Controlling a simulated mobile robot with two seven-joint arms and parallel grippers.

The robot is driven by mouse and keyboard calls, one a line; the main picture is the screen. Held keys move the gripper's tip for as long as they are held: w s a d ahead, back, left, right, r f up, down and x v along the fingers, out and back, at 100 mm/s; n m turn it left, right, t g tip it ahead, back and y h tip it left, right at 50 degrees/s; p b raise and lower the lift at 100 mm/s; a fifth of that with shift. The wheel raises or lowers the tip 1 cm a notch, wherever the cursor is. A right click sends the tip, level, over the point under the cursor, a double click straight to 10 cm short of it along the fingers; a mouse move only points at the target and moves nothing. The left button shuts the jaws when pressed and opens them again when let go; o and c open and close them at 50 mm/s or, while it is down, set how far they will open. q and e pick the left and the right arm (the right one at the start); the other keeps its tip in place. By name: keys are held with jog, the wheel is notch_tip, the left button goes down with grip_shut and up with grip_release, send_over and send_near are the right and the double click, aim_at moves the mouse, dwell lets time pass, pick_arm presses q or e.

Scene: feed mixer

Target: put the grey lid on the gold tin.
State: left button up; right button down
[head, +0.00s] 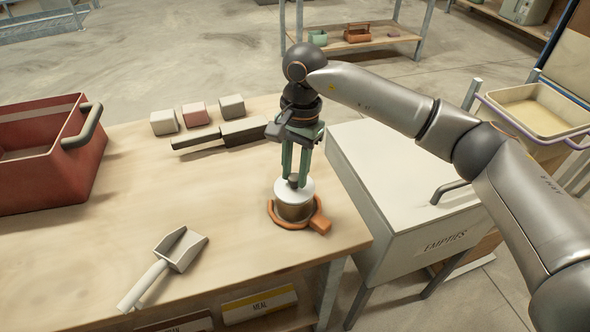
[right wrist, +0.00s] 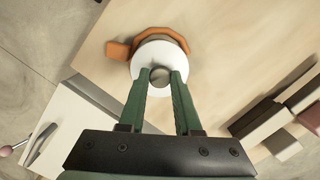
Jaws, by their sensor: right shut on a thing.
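The pale grey lid (head: 282,190) is a round disc with a dark knob (head: 293,180). It lies over the gold tin (head: 295,211), which stands upright in an orange holder (head: 319,224) near the table's front right corner. My right gripper (head: 294,177) points down with its green fingers shut on the lid's knob. In the right wrist view the gripper (right wrist: 160,79) holds the knob and the lid (right wrist: 160,54) hides most of the tin. I cannot tell whether the lid rests fully on the rim or slightly above it. My left gripper is not in view.
A red crate (head: 32,165) stands at the left of the wooden table (head: 215,260). A white scoop (head: 172,255) lies at the front. Small blocks (head: 194,114) and a dark-handled tool (head: 220,134) lie behind. A white "EMPTIES" box (head: 385,190) stands to the right.

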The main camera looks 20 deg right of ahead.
dwell(0.6)
dwell(0.3)
jog(key=shift+c, duration=0.6)
grip_release()
notch_tip(320, 180, up, 9)
jog(key=p, duration=0.5)
dwell(0.8)
dwell(0.8)
